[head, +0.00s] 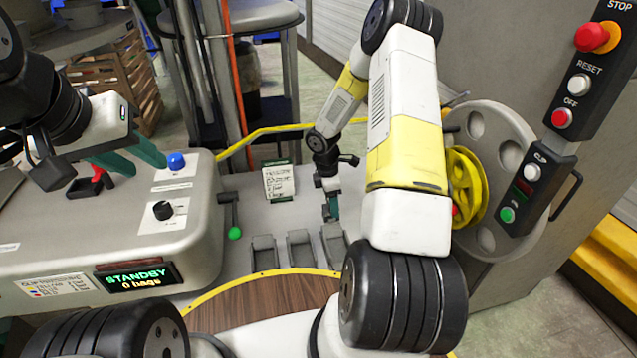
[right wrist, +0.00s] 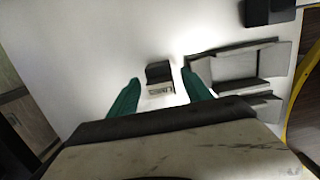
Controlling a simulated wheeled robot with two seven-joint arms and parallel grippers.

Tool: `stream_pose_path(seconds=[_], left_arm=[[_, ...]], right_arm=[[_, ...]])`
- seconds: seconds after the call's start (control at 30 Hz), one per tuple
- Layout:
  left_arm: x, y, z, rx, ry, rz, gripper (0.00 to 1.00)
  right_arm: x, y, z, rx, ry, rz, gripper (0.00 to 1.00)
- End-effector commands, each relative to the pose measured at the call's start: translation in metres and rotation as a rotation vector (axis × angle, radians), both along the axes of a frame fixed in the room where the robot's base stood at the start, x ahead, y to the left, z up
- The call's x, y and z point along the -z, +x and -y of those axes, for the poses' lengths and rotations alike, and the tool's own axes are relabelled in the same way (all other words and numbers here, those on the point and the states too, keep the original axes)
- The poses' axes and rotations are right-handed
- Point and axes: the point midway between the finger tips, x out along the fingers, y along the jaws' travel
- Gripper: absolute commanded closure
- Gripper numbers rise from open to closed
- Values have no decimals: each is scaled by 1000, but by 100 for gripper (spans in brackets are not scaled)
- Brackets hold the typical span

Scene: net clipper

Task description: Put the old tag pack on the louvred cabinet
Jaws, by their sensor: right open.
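A small upright pack or card (head: 279,182) with printed lines and a dark green top edge is on the grey machine top in the head view. In the right wrist view, a small dark-topped block with a white printed label (right wrist: 160,89) shows between the fingertips, apart from both; I cannot tell if it is that same pack. My right gripper (head: 331,212) points down to the right of the pack, open and empty; its green fingers also show in the wrist view (right wrist: 157,88). My left gripper (head: 148,168) is open above the left console. A slatted pale surface (head: 335,28) at the back may be the louvred cabinet.
Grey slotted holders (head: 300,246) sit in front of the pack. A console with a STANDBY display (head: 138,277) and a green-knobbed lever (head: 234,232) is on the left. A yellow reel (head: 465,188) and a control post (head: 560,130) stand right. A round stand (head: 250,17) is behind.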

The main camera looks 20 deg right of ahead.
Motion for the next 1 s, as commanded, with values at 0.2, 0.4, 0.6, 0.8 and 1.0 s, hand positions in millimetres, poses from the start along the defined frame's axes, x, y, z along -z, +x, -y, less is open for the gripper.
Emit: stream_pose_path(seconds=[0.2, 0.4, 0.6, 0.8, 1.0], left_arm=[[0, 0, 0, 0, 0, 0, 64], [0, 0, 0, 0, 0, 0, 64], [0, 0, 0, 0, 0, 0, 64], [0, 0, 0, 0, 0, 0, 64], [0, 0, 0, 0, 0, 0, 64]], right_arm=[[-29, 1, -2, 1, -1, 4, 43], [-73, 2, -8, 0, 0, 5, 43], [-107, 1, -12, 1, 0, 2, 43], [-126, 0, -14, 12, -2, 7, 43], [-185, -16, -19, 172, -15, 83, 43]])
